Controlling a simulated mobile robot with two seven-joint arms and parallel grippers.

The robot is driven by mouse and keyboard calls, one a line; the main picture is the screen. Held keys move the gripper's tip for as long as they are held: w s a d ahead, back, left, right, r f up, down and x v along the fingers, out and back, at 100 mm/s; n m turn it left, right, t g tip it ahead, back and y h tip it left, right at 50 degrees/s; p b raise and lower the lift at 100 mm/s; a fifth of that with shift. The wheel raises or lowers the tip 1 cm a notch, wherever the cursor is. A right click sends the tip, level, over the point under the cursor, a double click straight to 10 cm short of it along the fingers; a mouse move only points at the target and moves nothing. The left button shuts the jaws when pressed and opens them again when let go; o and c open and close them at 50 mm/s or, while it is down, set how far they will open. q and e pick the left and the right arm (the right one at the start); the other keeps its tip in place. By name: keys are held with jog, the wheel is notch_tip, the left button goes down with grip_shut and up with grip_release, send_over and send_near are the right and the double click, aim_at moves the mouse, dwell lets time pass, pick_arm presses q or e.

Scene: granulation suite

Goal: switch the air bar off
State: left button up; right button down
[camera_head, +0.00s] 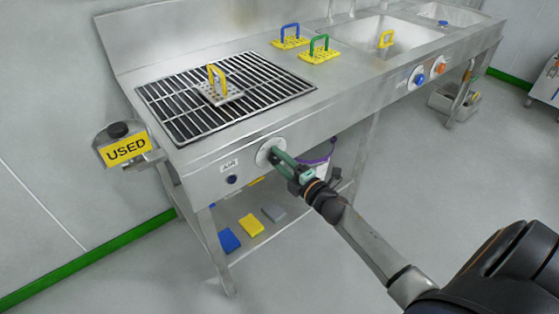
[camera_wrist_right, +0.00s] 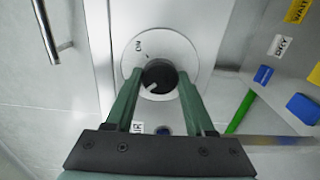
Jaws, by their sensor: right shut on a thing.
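The air bar's control is a black round knob (camera_wrist_right: 159,77) with a white pointer mark on a pale round dial plate (camera_wrist_right: 190,57), on the front panel of the steel bench. In the head view the dial plate (camera_head: 265,152) sits right of the "AIR" label (camera_head: 229,165); the knob there is hidden by my fingers. My right gripper (camera_head: 276,153) reaches the dial from the front right. In the right wrist view its two green fingers (camera_wrist_right: 158,80) are closed on either side of the knob. My left gripper is not in view.
A slotted grate (camera_head: 185,125) with a yellow-handled plate (camera_head: 218,85) lies on the bench top (camera_head: 285,68). A "USED" holder (camera_head: 126,148) juts out at the left end. Blue and orange knobs (camera_head: 419,79) are farther right. The floor in front is clear.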

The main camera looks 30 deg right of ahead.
jog(key=shift+c, duration=1.3)
grip_release()
jog(key=shift+s, duration=0.1)
jog(key=s+d, duration=0.1)
jog(key=s, duration=1.1)
jog(key=shift+s, duration=0.2)
